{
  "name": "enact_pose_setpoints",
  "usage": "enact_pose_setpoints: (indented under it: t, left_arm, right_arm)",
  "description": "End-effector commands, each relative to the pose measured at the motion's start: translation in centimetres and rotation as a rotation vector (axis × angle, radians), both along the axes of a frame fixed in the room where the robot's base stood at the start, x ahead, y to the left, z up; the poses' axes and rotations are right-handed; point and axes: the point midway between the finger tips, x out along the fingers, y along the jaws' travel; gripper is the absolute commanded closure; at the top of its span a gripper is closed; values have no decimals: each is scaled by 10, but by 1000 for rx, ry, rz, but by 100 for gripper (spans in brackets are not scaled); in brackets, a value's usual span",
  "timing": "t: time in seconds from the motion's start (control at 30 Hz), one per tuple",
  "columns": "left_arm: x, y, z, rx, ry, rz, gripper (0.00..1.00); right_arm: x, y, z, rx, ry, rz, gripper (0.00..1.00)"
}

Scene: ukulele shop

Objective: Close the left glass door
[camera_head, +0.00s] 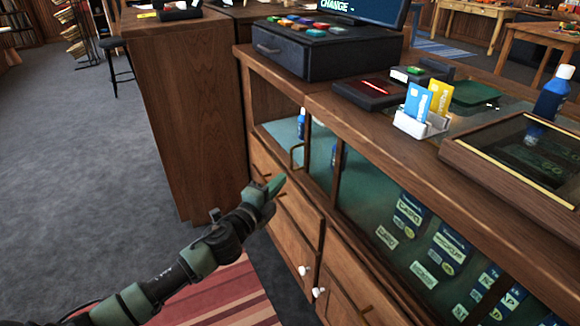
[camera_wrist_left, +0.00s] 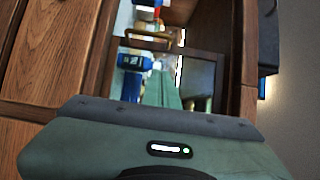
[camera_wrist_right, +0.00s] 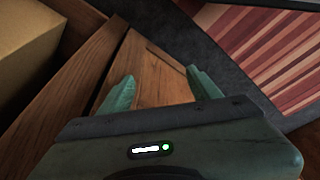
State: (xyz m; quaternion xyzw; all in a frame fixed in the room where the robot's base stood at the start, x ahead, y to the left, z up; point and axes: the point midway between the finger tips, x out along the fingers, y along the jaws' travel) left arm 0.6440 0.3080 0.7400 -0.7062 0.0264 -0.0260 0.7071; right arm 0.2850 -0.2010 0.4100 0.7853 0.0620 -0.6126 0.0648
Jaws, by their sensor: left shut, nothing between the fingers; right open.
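The wooden counter cabinet (camera_head: 480,195) has a glass front above drawers. The left glass door (camera_head: 321,153) shows as a narrow dark-framed pane with a brass handle (camera_head: 296,157) at its left edge. Left of it the compartment (camera_head: 276,128) looks open. My left gripper (camera_head: 276,184) is shut and empty, just below and left of the handle, apparently apart from it. The left wrist view shows its closed fingers (camera_wrist_left: 170,88) and the brass handle (camera_wrist_left: 147,42) beyond them. My right gripper (camera_wrist_right: 160,88) is open and empty over brown wood; it is not seen in the head view.
A blue bottle (camera_head: 301,122) stands inside the compartment. The counter top carries a black cash drawer (camera_head: 315,58), a card holder (camera_head: 418,125) and a display case (camera_head: 520,155). Drawers with white knobs (camera_head: 303,270) lie below.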

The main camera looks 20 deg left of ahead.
Motion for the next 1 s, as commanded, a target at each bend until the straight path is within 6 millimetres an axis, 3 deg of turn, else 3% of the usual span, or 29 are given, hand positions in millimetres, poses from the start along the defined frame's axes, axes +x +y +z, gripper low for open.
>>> enact_pose_setpoints:
  t: [0.4, 0.7, 1.0]
  left_arm:
    - [87, -3, -1, -1, 0, 3, 100]
    - [109, 19, -1, -3, 2, 1, 100]
    - [110, 21, -1, -3, 2, 1, 100]
  right_arm:
    - [3, 0, 28, 1, -17, -3, 37]
    - [3, -1, 53, 1, -30, -4, 37]
    - [3, -1, 55, 1, -28, -5, 37]
